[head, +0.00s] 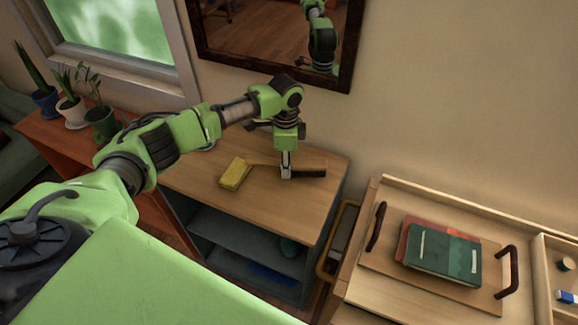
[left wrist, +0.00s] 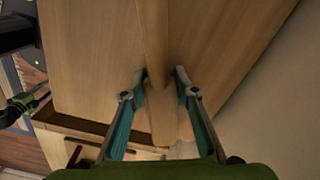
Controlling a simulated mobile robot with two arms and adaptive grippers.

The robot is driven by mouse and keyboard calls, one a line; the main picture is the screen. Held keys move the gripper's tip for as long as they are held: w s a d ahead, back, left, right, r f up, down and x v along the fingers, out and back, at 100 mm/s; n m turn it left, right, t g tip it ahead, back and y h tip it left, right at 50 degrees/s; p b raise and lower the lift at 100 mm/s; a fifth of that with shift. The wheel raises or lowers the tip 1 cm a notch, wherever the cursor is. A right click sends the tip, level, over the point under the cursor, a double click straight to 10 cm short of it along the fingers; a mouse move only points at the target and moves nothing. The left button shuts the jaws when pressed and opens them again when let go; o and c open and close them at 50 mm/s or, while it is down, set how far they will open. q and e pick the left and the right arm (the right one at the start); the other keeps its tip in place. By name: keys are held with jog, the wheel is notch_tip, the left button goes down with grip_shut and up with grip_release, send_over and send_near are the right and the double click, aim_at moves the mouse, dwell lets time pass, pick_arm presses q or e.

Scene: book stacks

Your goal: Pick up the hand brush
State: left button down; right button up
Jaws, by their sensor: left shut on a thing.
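The hand brush (head: 309,169) lies on the top of the wooden cabinet (head: 300,205), below the mirror. It has a light wooden handle on the left and a dark brush end on the right. My left gripper (head: 286,171) points down over it and is shut on its middle. In the left wrist view, the two fingers (left wrist: 159,74) sit on either side of the long wooden brush (left wrist: 154,35). I cannot tell whether the brush is clear of the cabinet top. My right gripper is not in view.
A yellow sponge (head: 235,173) lies left of the brush. Potted plants (head: 101,122) stand at the left by the window. A framed mirror (head: 270,40) hangs behind my arm. At the right, a wooden tray (head: 385,262) holds stacked books (head: 445,253).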

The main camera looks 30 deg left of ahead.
pick_arm(q)
notch_tip(320, 180, up, 2)
jog(key=shift+r+b, duration=0.15)
jog(key=shift+b, duration=0.35)
jog(key=s+d+r+b, duration=0.1)
jog(key=s+d+r, duration=0.5)
jog(key=s+r, duration=0.4)
jog(key=shift+s+d, duration=0.2)
jog(key=shift+s, duration=1.05)
